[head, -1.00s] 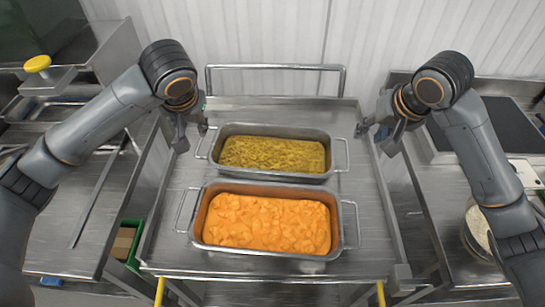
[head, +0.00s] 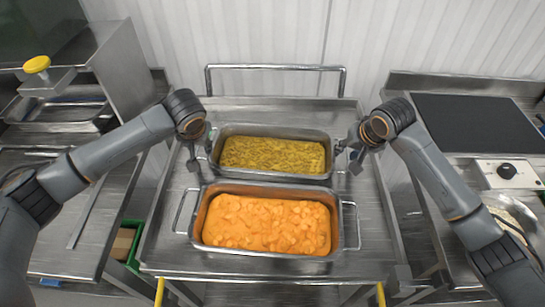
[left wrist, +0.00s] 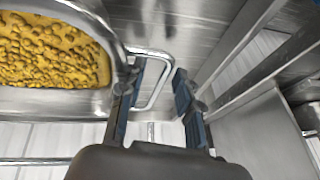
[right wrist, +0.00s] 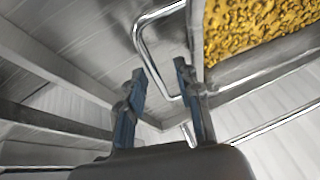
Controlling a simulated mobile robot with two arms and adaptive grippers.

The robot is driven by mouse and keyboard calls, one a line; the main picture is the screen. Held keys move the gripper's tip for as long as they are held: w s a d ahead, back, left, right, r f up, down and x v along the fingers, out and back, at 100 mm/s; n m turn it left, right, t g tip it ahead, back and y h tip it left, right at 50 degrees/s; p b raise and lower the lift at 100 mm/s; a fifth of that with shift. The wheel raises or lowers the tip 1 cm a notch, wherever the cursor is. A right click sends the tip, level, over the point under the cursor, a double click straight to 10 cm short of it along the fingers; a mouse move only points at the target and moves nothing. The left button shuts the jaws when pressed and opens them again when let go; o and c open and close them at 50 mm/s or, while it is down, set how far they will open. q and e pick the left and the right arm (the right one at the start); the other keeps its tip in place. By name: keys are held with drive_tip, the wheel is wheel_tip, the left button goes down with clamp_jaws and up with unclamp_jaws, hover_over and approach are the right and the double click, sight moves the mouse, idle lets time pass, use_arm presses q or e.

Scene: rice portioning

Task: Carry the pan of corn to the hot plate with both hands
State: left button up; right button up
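The pan of corn (head: 272,154) is a steel pan with yellow contents, at the back of the cart top in the head view. My left gripper (head: 199,160) is at its left handle; in the left wrist view my left gripper (left wrist: 157,88) has its fingers apart, with the handle bar (left wrist: 160,75) between them. My right gripper (head: 348,160) is at the right handle; in the right wrist view my right gripper (right wrist: 157,82) has its fingers apart on either side of the handle (right wrist: 152,60). The hot plate (head: 478,124) is a black slab on the right counter.
A second steel pan with orange contents (head: 266,222) stands just in front of the corn pan on the cart (head: 165,250). A control box with a black knob (head: 507,171) and a bowl (head: 512,215) are in front of the hot plate. A rail (head: 275,67) runs behind the cart.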

use_arm(q)
clamp_jaws()
use_arm(e)
clamp_jaws()
